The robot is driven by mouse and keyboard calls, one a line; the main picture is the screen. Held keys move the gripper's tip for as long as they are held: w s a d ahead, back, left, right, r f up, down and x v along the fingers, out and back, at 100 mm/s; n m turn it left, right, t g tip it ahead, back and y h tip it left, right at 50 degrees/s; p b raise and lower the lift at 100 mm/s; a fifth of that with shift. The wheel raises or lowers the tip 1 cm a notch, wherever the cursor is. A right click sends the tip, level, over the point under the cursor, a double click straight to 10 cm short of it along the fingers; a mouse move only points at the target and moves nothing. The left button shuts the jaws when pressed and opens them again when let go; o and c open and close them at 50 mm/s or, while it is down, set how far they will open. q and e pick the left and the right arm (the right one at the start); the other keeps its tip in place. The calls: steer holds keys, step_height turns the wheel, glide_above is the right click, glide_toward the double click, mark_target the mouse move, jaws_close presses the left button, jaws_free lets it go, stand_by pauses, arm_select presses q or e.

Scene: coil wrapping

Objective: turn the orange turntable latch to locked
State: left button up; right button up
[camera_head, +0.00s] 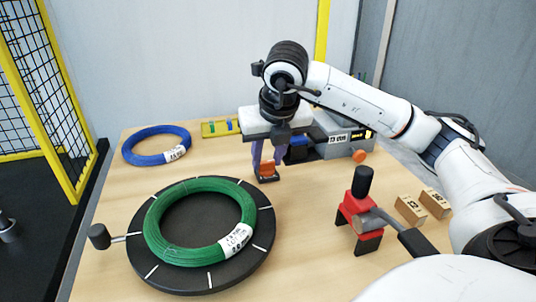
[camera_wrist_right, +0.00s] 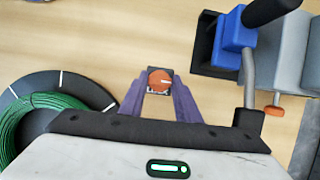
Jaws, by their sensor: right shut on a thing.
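The orange turntable latch (camera_head: 267,169) is a small knob on a dark base, on the table just right of the black turntable (camera_head: 262,222). In the right wrist view the latch (camera_wrist_right: 160,78) is round, with a pale mark on top. My right gripper (camera_head: 268,163) points down over it, its purple fingers shut on the latch. The fingertips (camera_wrist_right: 160,90) sit at the knob's two sides and partly hide it. A green coil (camera_head: 165,243) with a white label lies flat on the turntable. My left gripper is not in view.
A blue coil (camera_head: 150,147) lies at the back left. A grey machine (camera_head: 345,146) and a blue tool (camera_wrist_right: 232,38) stand close to my right gripper. A red tool (camera_head: 357,208) with a black handle and small boxes (camera_head: 410,209) stand at the right. The front-middle table is clear.

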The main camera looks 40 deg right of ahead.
stand_by(0.5)
steer(key=o, duration=1)
steer(key=shift+o, duration=0.2)
steer(key=p+v, duration=0.2)
steer(key=v, duration=0.8)
steer(key=shift+r+p, duration=0.2)
steer(key=shift+p, duration=0.15)
steer(key=shift+a, duration=0.15)
